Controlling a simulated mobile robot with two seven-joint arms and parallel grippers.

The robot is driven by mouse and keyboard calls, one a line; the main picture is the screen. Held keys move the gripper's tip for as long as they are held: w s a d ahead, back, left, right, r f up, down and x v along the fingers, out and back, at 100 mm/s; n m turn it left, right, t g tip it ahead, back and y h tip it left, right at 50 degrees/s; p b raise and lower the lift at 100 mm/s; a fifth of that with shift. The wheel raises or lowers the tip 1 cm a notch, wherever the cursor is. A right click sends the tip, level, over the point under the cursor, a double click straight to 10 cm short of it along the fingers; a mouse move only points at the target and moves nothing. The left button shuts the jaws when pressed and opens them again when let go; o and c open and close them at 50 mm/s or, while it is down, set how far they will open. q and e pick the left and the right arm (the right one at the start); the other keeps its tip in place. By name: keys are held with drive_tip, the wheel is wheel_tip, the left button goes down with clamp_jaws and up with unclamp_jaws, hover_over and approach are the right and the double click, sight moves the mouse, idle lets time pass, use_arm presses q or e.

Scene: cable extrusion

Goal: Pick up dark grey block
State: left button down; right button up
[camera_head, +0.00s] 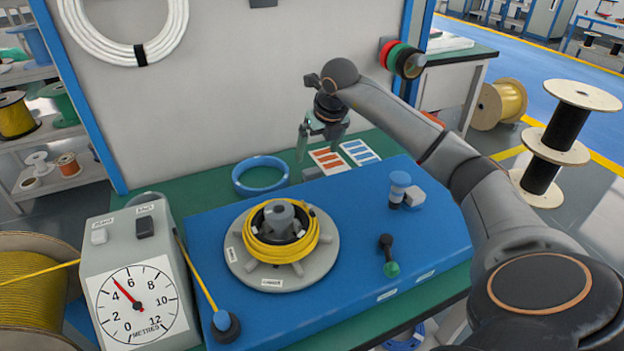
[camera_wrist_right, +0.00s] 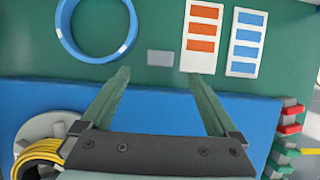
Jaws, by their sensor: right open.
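A small grey block (camera_head: 312,173) lies flat on the green bench top, between the blue ring and the card with orange bars. It also shows in the right wrist view (camera_wrist_right: 160,57), just beyond the fingertips and between their lines. My right gripper (camera_head: 318,149) is open and empty, above the back of the bench near the block. In the right wrist view its two green fingers (camera_wrist_right: 158,75) are spread wide, with the block apart from both. My left gripper is out of view.
The blue ring (camera_head: 260,176) lies left of the block, and the orange-bar card (camera_head: 327,160) and blue-bar card (camera_head: 360,152) lie right of it. The raised blue platform (camera_head: 355,230) with a yellow cable coil (camera_head: 266,245) is in front. A white panel (camera_head: 230,100) rises behind.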

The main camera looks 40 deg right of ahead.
sight(312, 171)
drive_tip(key=x, duration=0.3)
drive_tip(key=shift+f, duration=0.1)
drive_tip(key=b+x, duration=0.1)
drive_tip(key=x, duration=0.4)
drive_tip(key=shift+s+f, duration=0.15)
drive_tip(key=shift+f, duration=0.05)
drive_tip(key=c, duration=1.5)
